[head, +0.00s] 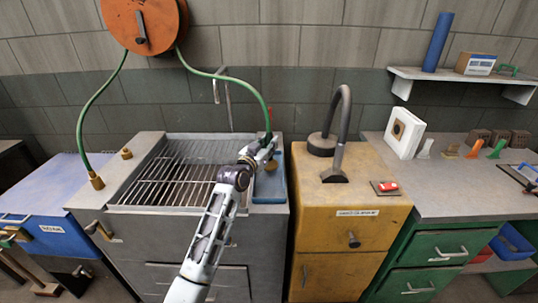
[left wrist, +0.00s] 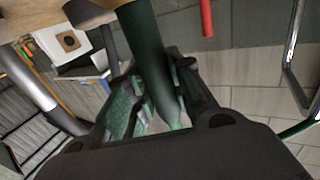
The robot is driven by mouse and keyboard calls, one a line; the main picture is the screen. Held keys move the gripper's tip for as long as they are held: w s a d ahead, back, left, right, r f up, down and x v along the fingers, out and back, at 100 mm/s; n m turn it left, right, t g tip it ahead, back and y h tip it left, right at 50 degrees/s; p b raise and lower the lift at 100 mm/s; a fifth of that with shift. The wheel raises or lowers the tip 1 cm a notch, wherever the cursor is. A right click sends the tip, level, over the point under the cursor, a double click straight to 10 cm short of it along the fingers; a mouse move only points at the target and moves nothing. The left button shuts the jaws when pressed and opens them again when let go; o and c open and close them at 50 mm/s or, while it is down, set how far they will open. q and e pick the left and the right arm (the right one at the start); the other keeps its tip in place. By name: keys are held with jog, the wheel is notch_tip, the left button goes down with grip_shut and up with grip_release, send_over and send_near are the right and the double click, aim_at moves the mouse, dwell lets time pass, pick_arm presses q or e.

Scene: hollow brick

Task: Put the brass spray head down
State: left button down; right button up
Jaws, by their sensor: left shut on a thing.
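My left gripper (head: 266,146) is shut on the green hose end with the spray head, above the right side of the grey sink unit. The brass spray head (head: 271,165) shows as a small brownish piece just below the fingers, over the blue tray (head: 278,190). I cannot tell whether it touches the tray. In the left wrist view the dark green hose end (left wrist: 148,55) runs between the fingers of the left gripper (left wrist: 160,105). The green hose (head: 258,92) rises from there to the orange reel (head: 145,22). My right gripper is out of view.
A metal grate (head: 180,165) covers the sink left of my arm. A brass fitting (head: 96,181) ends the reel's other hose. A yellow cabinet (head: 350,245) with a dark bent pipe (head: 343,115) stands at right. A white block (head: 404,132) stands on the far counter.

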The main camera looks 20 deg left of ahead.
aim_at(273, 163)
pick_arm(q)
notch_tip(273, 163, down, 3)
jog(key=shift+f, duration=0.65)
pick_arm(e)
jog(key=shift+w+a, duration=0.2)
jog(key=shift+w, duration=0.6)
pick_arm(q)
jog(key=shift+f, duration=0.1)
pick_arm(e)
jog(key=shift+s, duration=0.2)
pick_arm(q)
jog(key=c, duration=1.3)
grip_release()
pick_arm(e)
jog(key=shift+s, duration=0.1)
pick_arm(q)
jog(key=shift+o, duration=0.2)
